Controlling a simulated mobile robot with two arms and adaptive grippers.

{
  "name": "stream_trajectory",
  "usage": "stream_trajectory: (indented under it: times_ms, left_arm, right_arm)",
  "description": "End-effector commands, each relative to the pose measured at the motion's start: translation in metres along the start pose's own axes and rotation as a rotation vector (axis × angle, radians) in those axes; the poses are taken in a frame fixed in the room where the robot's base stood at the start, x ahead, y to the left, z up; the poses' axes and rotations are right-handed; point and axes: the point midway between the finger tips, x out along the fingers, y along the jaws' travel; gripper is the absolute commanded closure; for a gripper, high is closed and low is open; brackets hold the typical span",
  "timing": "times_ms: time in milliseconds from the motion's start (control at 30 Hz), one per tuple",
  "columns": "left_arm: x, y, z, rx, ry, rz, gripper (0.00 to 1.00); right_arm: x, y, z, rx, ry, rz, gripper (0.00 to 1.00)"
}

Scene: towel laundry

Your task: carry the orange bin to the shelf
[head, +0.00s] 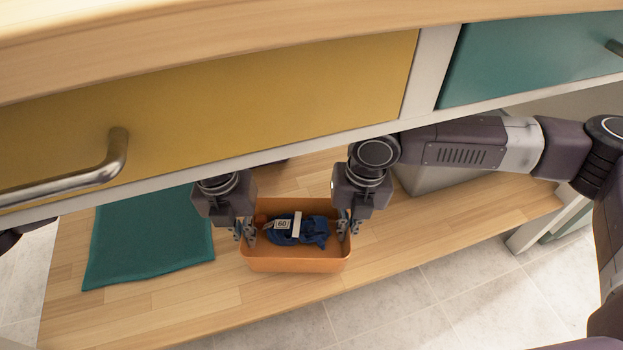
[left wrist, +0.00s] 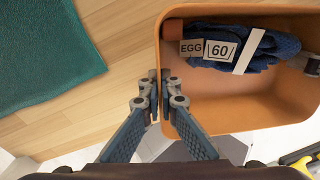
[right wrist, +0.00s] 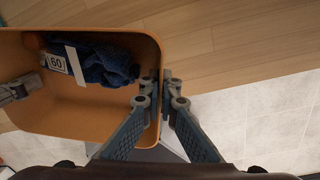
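The orange bin (head: 294,263) sits on the wooden lower shelf board, below the drawers. Inside it lies a dark blue bundle (head: 312,232) with a white band and a "60" label; the left wrist view shows the label reading "EGG 60" (left wrist: 206,49). My left gripper (head: 244,230) is at the bin's left wall, its fingers shut on the rim, one on each side (left wrist: 159,88). My right gripper (head: 345,226) is at the right wall, its fingers shut on that rim likewise (right wrist: 160,88). The bin looks level; whether it touches the board is hard to tell.
A teal towel (head: 148,236) lies flat on the board left of the bin. A yellow drawer (head: 220,105) with a metal handle (head: 85,175) and a teal drawer (head: 540,58) overhang close above. Grey floor tiles (head: 450,300) lie beyond the board's edge. Bare wood surrounds the bin's front.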

Motion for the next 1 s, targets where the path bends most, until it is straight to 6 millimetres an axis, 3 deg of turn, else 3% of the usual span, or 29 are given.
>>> stream_trajectory:
  times_ms: [967, 1000]
  left_arm:
    - [0.052, 0.007, 0.000, -0.003, 0.001, 0.007, 1.00]
    - [0.048, 0.006, 0.000, -0.003, 0.001, 0.007, 0.94]
  right_arm:
    - [0.052, -0.006, 0.001, 0.003, 0.000, -0.007, 1.00]
    - [0.048, -0.006, 0.001, 0.003, -0.001, -0.007, 0.94]
